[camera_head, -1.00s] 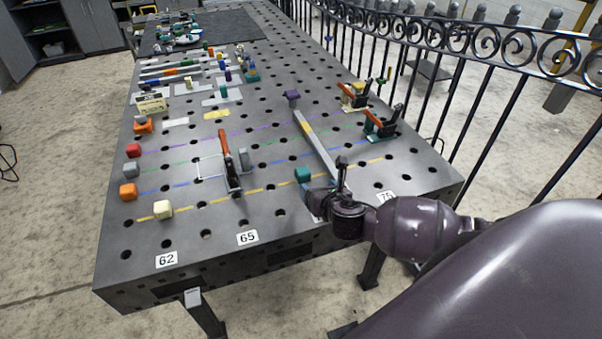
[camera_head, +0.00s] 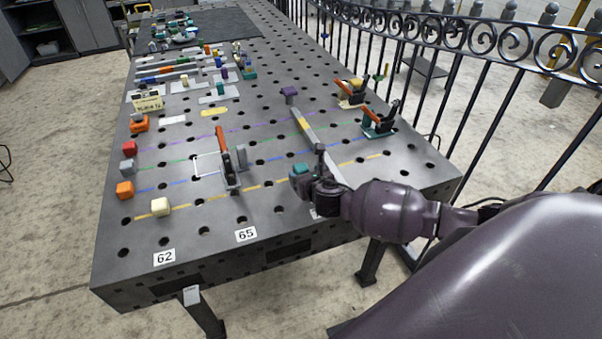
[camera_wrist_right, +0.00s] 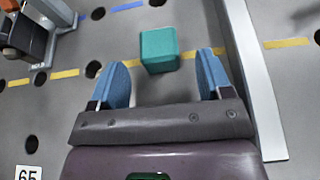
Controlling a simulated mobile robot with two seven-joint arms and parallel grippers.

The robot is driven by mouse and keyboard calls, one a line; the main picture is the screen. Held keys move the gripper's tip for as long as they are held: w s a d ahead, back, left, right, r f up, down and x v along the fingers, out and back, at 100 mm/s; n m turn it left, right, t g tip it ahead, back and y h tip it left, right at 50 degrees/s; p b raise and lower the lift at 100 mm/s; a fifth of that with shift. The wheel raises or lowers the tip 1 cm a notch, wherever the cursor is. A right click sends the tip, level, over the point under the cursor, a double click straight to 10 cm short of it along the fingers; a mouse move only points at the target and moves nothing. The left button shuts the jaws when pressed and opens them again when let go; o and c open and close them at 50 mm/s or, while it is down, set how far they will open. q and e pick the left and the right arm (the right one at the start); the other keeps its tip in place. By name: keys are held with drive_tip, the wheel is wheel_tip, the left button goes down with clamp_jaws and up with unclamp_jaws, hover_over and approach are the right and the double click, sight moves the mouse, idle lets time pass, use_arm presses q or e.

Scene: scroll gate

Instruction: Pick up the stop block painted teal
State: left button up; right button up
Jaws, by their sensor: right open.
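The teal stop block (camera_wrist_right: 159,50) is a small cube on the perforated table, beside the grey bar, in the right wrist view. The block lies at or just beyond the fingertips; contact cannot be told. My left gripper is not in view.
A long grey bar (camera_wrist_right: 250,80) lies close to the right finger. A toggle clamp with a red handle (camera_head: 223,148) stands left of the block. A black railing (camera_head: 480,90) runs along the right.

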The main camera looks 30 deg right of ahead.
sight(302, 167)
drive_tip(key=shift+x, duration=1.45)
drive_tip(key=shift+c, duration=0.7)
drive_tip(key=c, duration=1)
drive_tip(key=shift+c, duration=0.2)
